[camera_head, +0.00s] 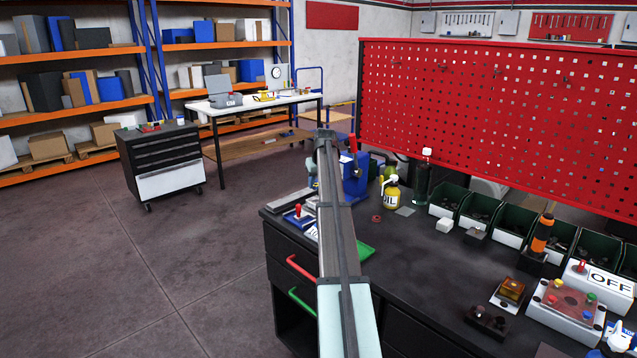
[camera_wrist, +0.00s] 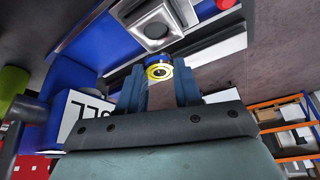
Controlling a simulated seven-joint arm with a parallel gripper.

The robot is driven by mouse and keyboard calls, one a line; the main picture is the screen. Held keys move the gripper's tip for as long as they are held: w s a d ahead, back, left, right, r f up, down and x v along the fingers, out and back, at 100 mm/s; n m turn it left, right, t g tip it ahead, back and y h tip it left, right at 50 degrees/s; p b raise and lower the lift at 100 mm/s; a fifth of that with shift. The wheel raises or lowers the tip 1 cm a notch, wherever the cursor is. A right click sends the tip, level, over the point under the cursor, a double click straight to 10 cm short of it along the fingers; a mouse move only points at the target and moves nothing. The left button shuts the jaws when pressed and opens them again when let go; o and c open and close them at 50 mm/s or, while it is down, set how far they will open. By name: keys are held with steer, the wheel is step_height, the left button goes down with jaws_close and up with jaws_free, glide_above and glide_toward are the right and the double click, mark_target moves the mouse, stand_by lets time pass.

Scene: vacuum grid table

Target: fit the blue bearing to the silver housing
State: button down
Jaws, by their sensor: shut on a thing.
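The blue bearing (camera_wrist: 159,68) has a blue outer body and a yellow ring around a dark centre. It sits between the two fingertips of my gripper (camera_wrist: 159,80) in the wrist view. The gripper is shut on it. The silver housing (camera_wrist: 150,16) is a square metal part with a round dark hole, beyond the bearing at the top of the wrist view. It lies in a blue fixture (camera_wrist: 96,38). The bearing appears apart from the housing. In the head view my arm hides the area around the fingertips, and I cannot make out bearing or housing there.
A blue vise-like object (camera_head: 355,185) stands close to my arm. A red pegboard (camera_head: 500,115) rises behind.

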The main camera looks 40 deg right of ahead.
mark_target(317, 189)
steer(key=shift+f, duration=0.1)
steer(key=shift+f, duration=1.8)
steer(key=shift+f, duration=0.65)
stand_by(2.0)
stand_by(0.4)
steer(key=c, duration=0.7)
jaws_free()
steer(key=shift+r, duration=0.1)
steer(key=v, duration=1.3)
steer(key=shift+s+r, duration=0.15)
steer(key=shift+r, duration=0.15)
